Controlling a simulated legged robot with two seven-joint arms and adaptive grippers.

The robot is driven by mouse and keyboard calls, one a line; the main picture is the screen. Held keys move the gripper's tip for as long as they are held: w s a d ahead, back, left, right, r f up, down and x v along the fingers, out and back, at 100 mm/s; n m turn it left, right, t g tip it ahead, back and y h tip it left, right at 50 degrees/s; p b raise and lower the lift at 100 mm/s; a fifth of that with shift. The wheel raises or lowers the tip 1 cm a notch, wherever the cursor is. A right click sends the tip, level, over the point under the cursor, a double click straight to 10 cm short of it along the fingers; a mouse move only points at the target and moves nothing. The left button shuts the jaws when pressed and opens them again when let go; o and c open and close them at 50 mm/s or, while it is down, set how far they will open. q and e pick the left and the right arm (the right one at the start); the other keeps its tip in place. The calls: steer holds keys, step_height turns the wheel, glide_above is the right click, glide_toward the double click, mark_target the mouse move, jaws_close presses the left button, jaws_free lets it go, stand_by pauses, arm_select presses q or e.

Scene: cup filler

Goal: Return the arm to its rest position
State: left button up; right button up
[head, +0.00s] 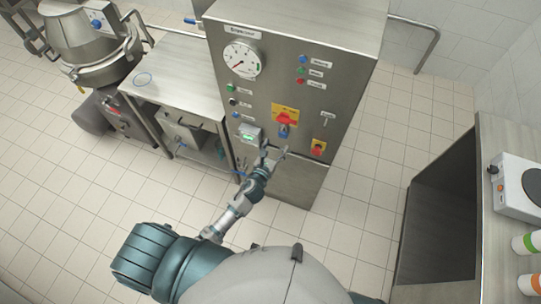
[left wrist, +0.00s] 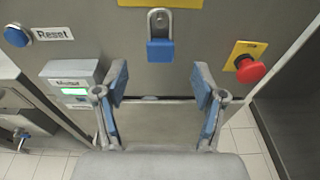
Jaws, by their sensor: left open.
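My left gripper (head: 274,153) is in front of the lower part of the steel control cabinet (head: 300,40) in the head view. In the left wrist view my left gripper (left wrist: 160,100) is open, its two blue-padded fingers wide apart with nothing between them. A blue padlock (left wrist: 160,50) hangs on the cabinet face just above and beyond the fingers. A small grey box with a green-lit display (left wrist: 74,91) is beside the left finger. I cannot tell whether the finger touches it. My right gripper is not in view.
A red emergency button (left wrist: 250,69) on a yellow plate is right of the fingers. A blue Reset button (left wrist: 16,36) is at upper left. A steel table (head: 180,75) stands left of the cabinet. A counter with a hotplate (head: 520,185) is at right. Tiled floor is clear between.

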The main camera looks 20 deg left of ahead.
arm_select(q)
steer(key=s, duration=0.6)
steer(key=s+a+f+n+g, duration=0.1)
steer(key=s+f+n+g, duration=0.15)
steer(key=f+n, duration=0.45)
steer(key=s+a+f+n+g, duration=0.2)
steer(key=s+f, duration=0.2)
steer(key=f, duration=0.7)
steer(key=s+a+f+n+g, duration=0.15)
steer(key=s+f+n, duration=0.3)
steer(key=f, duration=0.45)
steer(key=s+a+f+n+g, duration=0.1)
steer(key=s+f+n+g, duration=0.2)
steer(key=s+f+n, duration=0.3)
steer(key=s+a+f+n+g, duration=0.1)
steer(key=s+f+n+g, duration=0.2)
steer(key=s+f+n, duration=0.4)
steer(key=s+a+f+n+g+y, duration=0.1)
steer(key=s+f+n+g, duration=0.2)
steer(key=s, duration=1.5)
step_height(320, 180, down, 3)
steer(key=n, duration=0.4)
steer(key=shift+s+a+f+n, duration=0.2)
steer(key=shift+a+n, duration=0.05)
steer(key=shift+n, duration=0.1)
steer(key=shift+w, duration=0.1)
